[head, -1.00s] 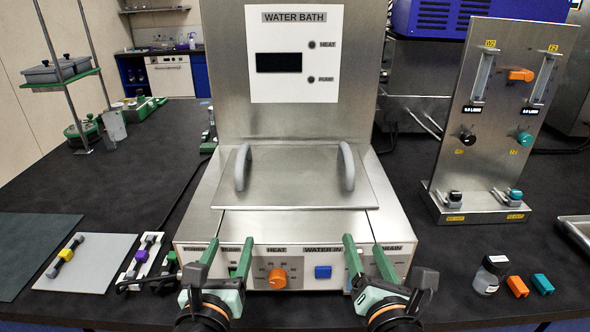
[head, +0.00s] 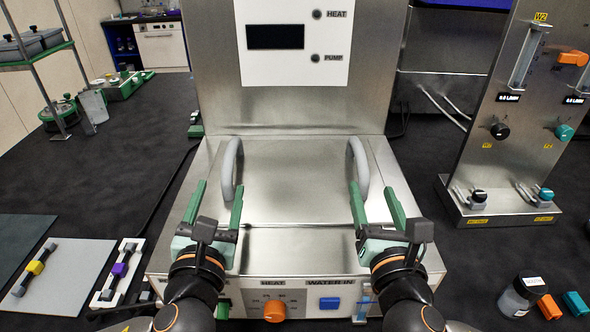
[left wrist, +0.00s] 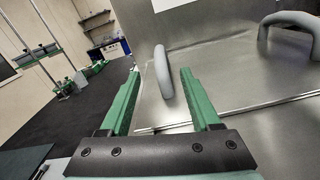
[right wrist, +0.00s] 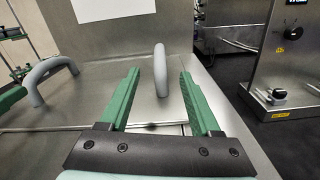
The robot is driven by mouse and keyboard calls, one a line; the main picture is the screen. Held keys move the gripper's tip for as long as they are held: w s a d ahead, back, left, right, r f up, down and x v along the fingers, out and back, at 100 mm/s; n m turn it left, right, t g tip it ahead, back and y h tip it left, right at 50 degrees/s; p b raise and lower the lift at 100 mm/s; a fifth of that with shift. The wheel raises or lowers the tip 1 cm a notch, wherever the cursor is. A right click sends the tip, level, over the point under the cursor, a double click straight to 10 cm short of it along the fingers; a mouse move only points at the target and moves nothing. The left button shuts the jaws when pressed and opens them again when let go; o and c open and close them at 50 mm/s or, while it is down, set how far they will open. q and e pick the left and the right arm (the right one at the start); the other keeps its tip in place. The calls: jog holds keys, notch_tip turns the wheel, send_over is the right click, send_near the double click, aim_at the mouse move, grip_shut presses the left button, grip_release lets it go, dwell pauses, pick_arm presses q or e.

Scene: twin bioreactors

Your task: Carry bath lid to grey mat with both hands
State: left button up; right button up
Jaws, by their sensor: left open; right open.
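The bath lid (head: 292,180) is a flat steel plate lying on the water bath, with two upright grey loop handles. My left gripper (head: 215,203) is open just in front of the left handle (head: 229,165). In the left wrist view that handle (left wrist: 164,72) shows beyond and between the fingertips. My right gripper (head: 375,200) is open just in front of the right handle (head: 359,165). In the right wrist view that handle (right wrist: 161,72) shows between the fingertips. Neither gripper is shut on a handle. The light grey mat (head: 85,285) lies at the left.
A yellow-and-black part (head: 36,266) lies on the light grey mat. A purple clamp piece (head: 119,270) sits beside it, and a dark mat (head: 18,240) lies further left. A steel valve panel (head: 505,130) stands right. The bath's tall back panel (head: 215,80) rises behind the lid.

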aim_at(231, 154)
pick_arm(q)
jog(key=w, duration=1.2)
jog(key=shift+w+a, duration=0.15)
jog(key=shift+w, duration=0.15)
pick_arm(e)
jog(key=w, duration=1.2)
jog(key=shift+w+a, duration=0.1)
jog(key=shift+w, duration=0.2)
pick_arm(q)
jog(key=shift+c, duration=0.2)
pick_arm(e)
jog(key=shift+c, duration=0.2)
pick_arm(q)
grip_shut()
pick_arm(e)
grip_shut()
pick_arm(q)
jog(key=shift+s, duration=0.1)
jog(key=shift+r, duration=0.2)
pick_arm(e)
jog(key=shift+r, duration=0.2)
